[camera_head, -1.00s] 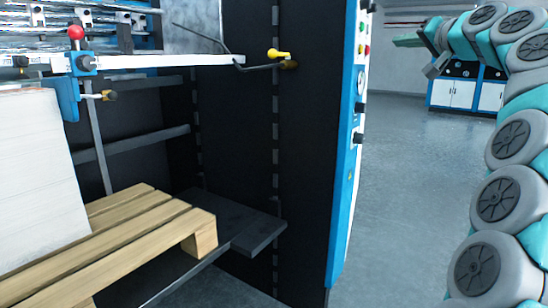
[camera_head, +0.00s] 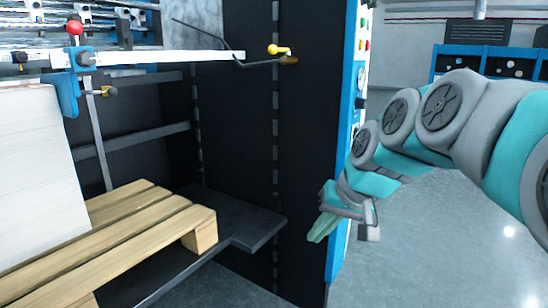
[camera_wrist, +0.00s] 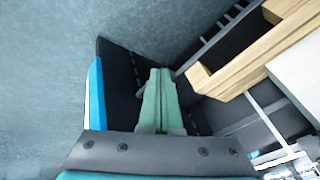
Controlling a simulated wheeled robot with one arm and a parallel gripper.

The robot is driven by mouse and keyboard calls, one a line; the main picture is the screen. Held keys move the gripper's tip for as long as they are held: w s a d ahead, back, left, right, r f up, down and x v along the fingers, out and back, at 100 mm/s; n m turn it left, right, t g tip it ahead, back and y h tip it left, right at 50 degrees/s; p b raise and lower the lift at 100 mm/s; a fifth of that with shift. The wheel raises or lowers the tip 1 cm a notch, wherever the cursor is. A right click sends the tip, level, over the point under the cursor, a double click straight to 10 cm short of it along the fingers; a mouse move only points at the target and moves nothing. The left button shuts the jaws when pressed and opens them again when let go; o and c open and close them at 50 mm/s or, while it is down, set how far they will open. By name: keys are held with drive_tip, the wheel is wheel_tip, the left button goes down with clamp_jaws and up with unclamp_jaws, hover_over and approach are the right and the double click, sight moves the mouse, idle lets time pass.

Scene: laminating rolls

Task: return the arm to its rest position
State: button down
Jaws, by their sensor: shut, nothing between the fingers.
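My gripper (camera_head: 322,228) is in the head view right of centre, at the end of my grey and teal arm. It hangs low, pointing down and left, in front of the lower part of the machine's blue-edged panel. In the wrist view my gripper (camera_wrist: 160,72) shows as two green fingers side by side, closed together with nothing between them. I cannot tell how far the fingertips are from the panel.
The dark machine panel (camera_head: 250,120) stands left of my arm. A wooden pallet (camera_head: 130,235) bears a white stack (camera_head: 35,170) at left. A yellow-knobbed lever (camera_head: 280,50) sticks out above. Grey floor (camera_head: 440,260) is open at right; a blue cabinet (camera_head: 475,65) stands behind.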

drive_tip(key=s+d+f+g+h, duration=0.1)
drive_tip(key=s+d+f+g, duration=0.1)
drive_tip(key=s+f, duration=0.4)
drive_tip(key=s+d+f+g+h, duration=0.1)
drive_tip(key=s+f, duration=0.5)
drive_tip(key=s, duration=0.6)
drive_tip(key=s+d+f+g+h, duration=0.2)
drive_tip(key=s+f, duration=0.4)
drive_tip(key=s, duration=0.3)
drive_tip(key=shift+s+d+f+g, duration=0.2)
drive_tip(key=shift+d+f+g, duration=0.1)
drive_tip(key=shift+d+g, duration=0.4)
